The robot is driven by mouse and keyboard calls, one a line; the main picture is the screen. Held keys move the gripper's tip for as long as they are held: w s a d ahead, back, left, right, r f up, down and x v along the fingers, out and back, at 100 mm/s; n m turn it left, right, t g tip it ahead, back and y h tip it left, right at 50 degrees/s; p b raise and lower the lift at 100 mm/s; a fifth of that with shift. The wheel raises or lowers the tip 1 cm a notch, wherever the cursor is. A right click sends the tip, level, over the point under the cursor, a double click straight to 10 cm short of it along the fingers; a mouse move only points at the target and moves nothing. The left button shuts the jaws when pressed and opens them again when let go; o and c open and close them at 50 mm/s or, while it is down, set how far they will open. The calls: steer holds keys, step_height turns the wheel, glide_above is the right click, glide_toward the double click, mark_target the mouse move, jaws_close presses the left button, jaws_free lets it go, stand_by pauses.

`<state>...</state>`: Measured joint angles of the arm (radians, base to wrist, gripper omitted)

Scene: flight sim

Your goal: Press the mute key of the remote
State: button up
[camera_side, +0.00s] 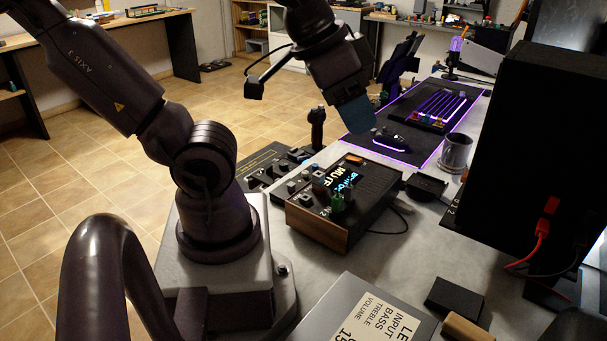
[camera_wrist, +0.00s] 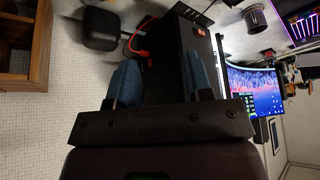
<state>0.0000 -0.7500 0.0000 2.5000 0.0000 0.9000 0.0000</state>
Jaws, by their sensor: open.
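I cannot make out a remote for certain in either view. A wood-sided console (camera_side: 322,232) with several keys and a small lit display stands on the bench in the side view. Its lettering seems to begin with "MU", but I cannot read it fully. My gripper (camera_side: 358,116) hangs above and behind the console, clear of it, with blue fingers pointing down. In the wrist view my gripper (camera_wrist: 162,78) has its two blue fingers spread with nothing held between them. The console does not show clearly there.
A joystick (camera_side: 317,130) stands behind the console. A purple-lit mat (camera_side: 395,143) carries a mouse (camera_side: 388,139) and a keyboard (camera_side: 435,105). A mug (camera_side: 455,152) stands beside it. A tall black box (camera_side: 540,150) rises at right, with a red cable (camera_side: 541,232). A grey labelled box (camera_side: 345,305) is in front.

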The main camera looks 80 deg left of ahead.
jaws_close()
stand_by(1.9)
